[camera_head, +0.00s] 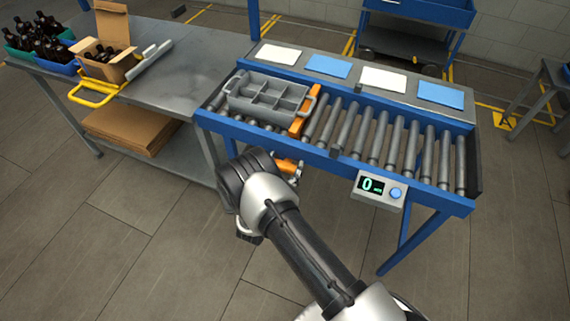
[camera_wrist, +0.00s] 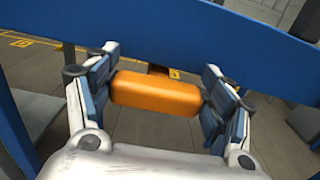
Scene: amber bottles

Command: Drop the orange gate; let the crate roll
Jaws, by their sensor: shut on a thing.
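The grey divided crate (camera_head: 268,98) sits at the left end of the roller conveyor, its compartments looking empty. The orange gate (camera_head: 300,117) stands up across the rollers just right of the crate. An orange handle (camera_head: 287,164) sticks out below the conveyor's blue front rail. My gripper (camera_head: 292,173) is at this handle, largely hidden behind my wrist in the head view. In the wrist view the orange handle (camera_wrist: 155,92) lies between the two blue-padded fingers, which are shut on its ends.
The rollers (camera_head: 390,145) right of the gate are clear. A display reading 0 with a blue button (camera_head: 380,188) hangs on the front rail (camera_head: 330,160). White and blue cards (camera_head: 328,66) lie along the back. The left bench (camera_head: 190,60) holds an open carton (camera_head: 108,62) and bottles in bins.

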